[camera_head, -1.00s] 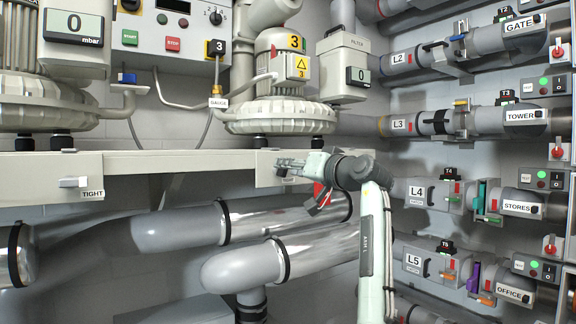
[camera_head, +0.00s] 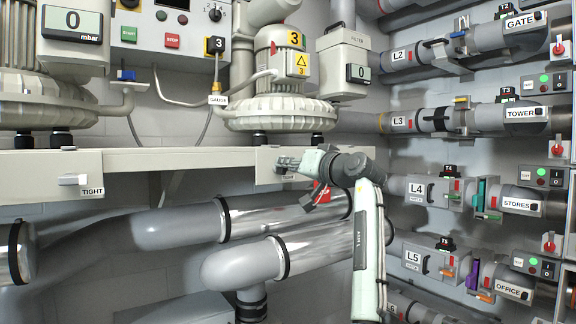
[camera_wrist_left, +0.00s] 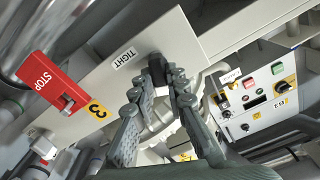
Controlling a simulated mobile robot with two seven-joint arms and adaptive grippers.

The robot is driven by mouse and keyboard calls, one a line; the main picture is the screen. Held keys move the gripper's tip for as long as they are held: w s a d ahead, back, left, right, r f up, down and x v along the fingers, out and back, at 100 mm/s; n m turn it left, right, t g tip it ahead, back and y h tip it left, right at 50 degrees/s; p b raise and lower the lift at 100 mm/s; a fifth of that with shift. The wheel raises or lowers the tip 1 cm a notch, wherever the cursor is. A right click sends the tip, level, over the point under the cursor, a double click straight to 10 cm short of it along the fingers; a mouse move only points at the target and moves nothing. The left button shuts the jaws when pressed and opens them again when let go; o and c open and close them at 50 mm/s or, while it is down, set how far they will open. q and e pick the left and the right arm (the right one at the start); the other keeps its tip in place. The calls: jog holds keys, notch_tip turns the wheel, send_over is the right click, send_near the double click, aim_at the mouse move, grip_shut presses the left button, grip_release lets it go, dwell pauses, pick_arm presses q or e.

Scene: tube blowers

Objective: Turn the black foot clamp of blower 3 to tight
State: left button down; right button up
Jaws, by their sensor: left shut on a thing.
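Blower 3 (camera_head: 280,112), a pale ribbed machine with a yellow 3, stands on the bench in the head view. My left gripper (camera_head: 284,164) is at the bench's front face below it, beside a label reading TIGHT. In the left wrist view my left gripper (camera_wrist_left: 165,78) has its two fingers reaching to the bench front. They are shut on the black foot clamp (camera_wrist_left: 157,68), which shows as a small dark piece between and behind the fingertips. The TIGHT label (camera_wrist_left: 124,57) is close by. The fingers hide most of the clamp, so its exact angle is unclear. My right gripper is not in view.
A red STOP piece (camera_wrist_left: 55,85) sits on the bench front near the gripper. Another clamp (camera_head: 74,180) with a TIGHT label is on the left. Shiny pipes (camera_head: 270,262) run under the bench. Pipe lines with valves (camera_head: 436,120) fill the right wall.

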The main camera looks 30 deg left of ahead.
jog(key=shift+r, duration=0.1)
pick_arm(q)
jog(key=m, duration=0.4)
jog(key=m+p, duration=0.1)
jog(key=m, duration=0.4)
jog(key=f+m+p, duration=0.1)
jog(key=m, duration=0.3)
jog(key=shift+w+d+m, duration=0.15)
jog(key=shift+w+m, duration=0.15)
jog(key=shift+w, duration=0.1)
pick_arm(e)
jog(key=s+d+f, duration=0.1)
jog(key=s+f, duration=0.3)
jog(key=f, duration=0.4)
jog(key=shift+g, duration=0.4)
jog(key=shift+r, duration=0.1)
pick_arm(q)
jog(key=c, duration=1.5)
grip_release()
jog(key=shift+c, duration=0.2)
jog(key=shift+d, duration=0.1)
